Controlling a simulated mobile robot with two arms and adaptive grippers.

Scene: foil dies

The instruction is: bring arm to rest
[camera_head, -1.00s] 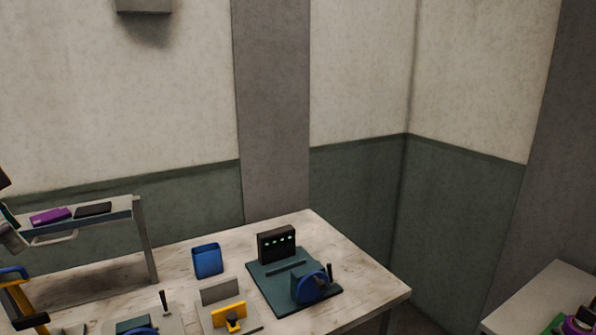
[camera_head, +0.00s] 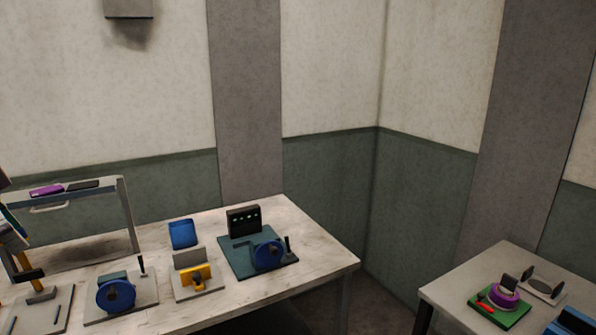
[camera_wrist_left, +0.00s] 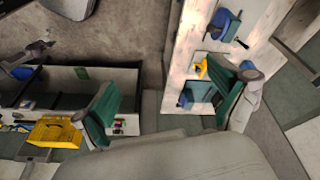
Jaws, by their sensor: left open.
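Nothing is held; grey floor and furniture show behind the gap.
A pale workbench (camera_head: 310,249) carries a teal station (camera_head: 236,259), a blue-wheeled station (camera_head: 116,294), a yellow-fronted fixture (camera_head: 197,275), a blue bin (camera_head: 183,233) and a raised shelf (camera_head: 127,205). A second table (camera_head: 446,291) stands right. The wrist view shows a yellow crate (camera_wrist_left: 54,132).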

